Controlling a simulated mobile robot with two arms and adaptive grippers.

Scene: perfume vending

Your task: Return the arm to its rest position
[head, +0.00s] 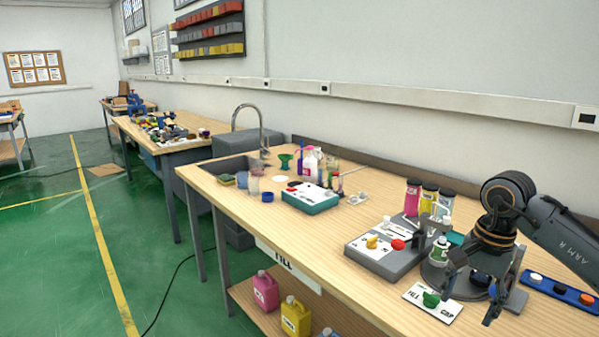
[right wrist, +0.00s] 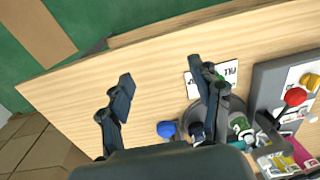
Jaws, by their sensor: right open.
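My right arm (head: 560,232) comes in from the right in the head view. Its gripper (head: 472,293) hangs over the near right part of the wooden bench (head: 330,229), fingers apart and nothing between them. The right wrist view shows the same open gripper (right wrist: 164,90) with bare bench top between its fingers. A green-and-white bottle (head: 440,249) stands just behind the gripper, partly hidden by it. My left gripper is out of view.
A grey dispenser (head: 372,263) with red and yellow knobs and pink, yellow and green cylinders (head: 429,197) stands left of my gripper. A blue strip with round caps (head: 560,289) lies to the right. A teal-and-white box (head: 310,198) and sink are farther back.

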